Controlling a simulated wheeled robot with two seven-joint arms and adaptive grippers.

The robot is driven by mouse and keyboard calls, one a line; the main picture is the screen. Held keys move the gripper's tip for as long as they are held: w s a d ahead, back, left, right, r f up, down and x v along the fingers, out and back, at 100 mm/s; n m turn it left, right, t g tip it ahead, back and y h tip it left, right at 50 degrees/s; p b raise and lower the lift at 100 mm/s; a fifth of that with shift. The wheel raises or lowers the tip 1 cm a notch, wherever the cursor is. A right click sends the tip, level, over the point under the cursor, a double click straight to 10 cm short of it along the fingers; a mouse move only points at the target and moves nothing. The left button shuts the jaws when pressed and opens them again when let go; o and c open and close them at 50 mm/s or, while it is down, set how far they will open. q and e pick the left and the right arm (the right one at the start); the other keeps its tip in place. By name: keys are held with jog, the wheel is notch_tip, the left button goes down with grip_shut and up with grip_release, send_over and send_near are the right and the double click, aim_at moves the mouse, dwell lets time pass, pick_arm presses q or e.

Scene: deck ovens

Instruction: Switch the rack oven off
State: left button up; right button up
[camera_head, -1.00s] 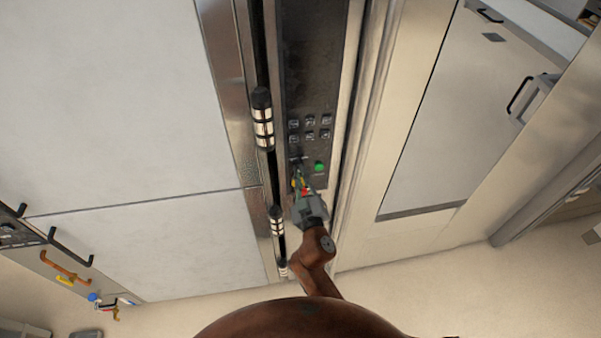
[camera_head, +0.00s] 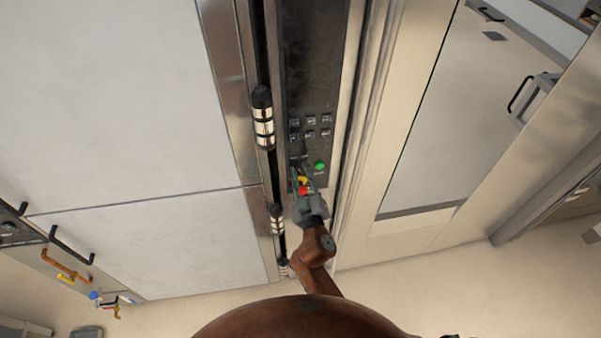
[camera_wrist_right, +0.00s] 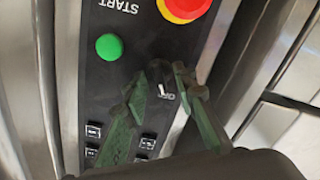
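The rack oven's dark control panel (camera_head: 314,60) runs down the middle of the head view. A dark knob (camera_wrist_right: 160,72) is between the green fingertips of my right gripper (camera_wrist_right: 161,78) in the right wrist view. A white mark and upside-down "OFF" lettering (camera_wrist_right: 168,97) show close beside it. My right gripper (camera_head: 301,176) appears open at the panel's lower part, its fingers spread to either side; firm contact cannot be told. The fingers partly hide the knob and its exact setting. My left gripper is not in view.
A green START button (camera_wrist_right: 109,47) lies beside the knob; it also shows in the head view (camera_head: 320,166). A red and yellow stop button (camera_wrist_right: 184,8) sits close by. Several small keys (camera_head: 310,127) are higher up.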

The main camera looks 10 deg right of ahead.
jog(key=shift+s, duration=0.3)
jog(key=s, duration=1.1)
jog(key=shift+s+d, duration=0.2)
jog(key=shift+s, duration=0.05)
